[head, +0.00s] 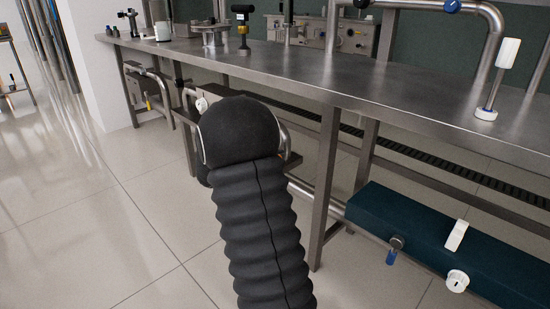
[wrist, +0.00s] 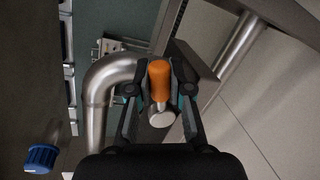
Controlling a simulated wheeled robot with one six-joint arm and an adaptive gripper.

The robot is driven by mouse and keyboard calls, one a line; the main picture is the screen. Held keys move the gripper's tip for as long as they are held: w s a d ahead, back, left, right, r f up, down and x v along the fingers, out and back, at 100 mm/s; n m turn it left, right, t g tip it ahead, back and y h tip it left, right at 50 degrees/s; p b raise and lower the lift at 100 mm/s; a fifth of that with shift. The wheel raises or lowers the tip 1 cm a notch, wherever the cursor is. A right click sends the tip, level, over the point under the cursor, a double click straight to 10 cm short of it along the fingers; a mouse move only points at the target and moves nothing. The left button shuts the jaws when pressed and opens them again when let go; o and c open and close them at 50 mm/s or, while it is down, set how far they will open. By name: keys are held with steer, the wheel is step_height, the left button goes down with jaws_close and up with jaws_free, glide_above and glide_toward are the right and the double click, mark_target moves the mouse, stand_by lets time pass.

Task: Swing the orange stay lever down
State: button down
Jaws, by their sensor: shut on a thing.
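The orange stay lever shows in the wrist view as an orange cylindrical grip (wrist: 160,72) on a short metal stem with a round metal end (wrist: 161,119). My gripper (wrist: 160,84) is around the orange grip, with one dark finger on each side, shut on it. In the head view my black ribbed arm covers the middle of the picture and hides the gripper and the lever.
A steel bench (head: 330,80) runs across the head view. A white-handled lever (head: 497,78) stands on it at right. A dark teal box (head: 430,235) with white and blue knobs sits below. In the wrist view a bent steel pipe (wrist: 100,85) is left of my gripper, near a blue knob (wrist: 41,157).

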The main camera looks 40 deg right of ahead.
steer(key=shift+s+f+m, duration=0.1)
steer(key=shift+f+m, duration=0.15)
steer(key=shift+m, duration=0.15)
stand_by(0.3)
steer(key=c, duration=1.1)
jaws_free()
steer(key=shift+o, duration=0.2)
steer(key=a+r, duration=0.1)
steer(key=a, duration=0.7)
steer(key=shift+r, duration=0.2)
steer(key=shift+d, duration=0.1)
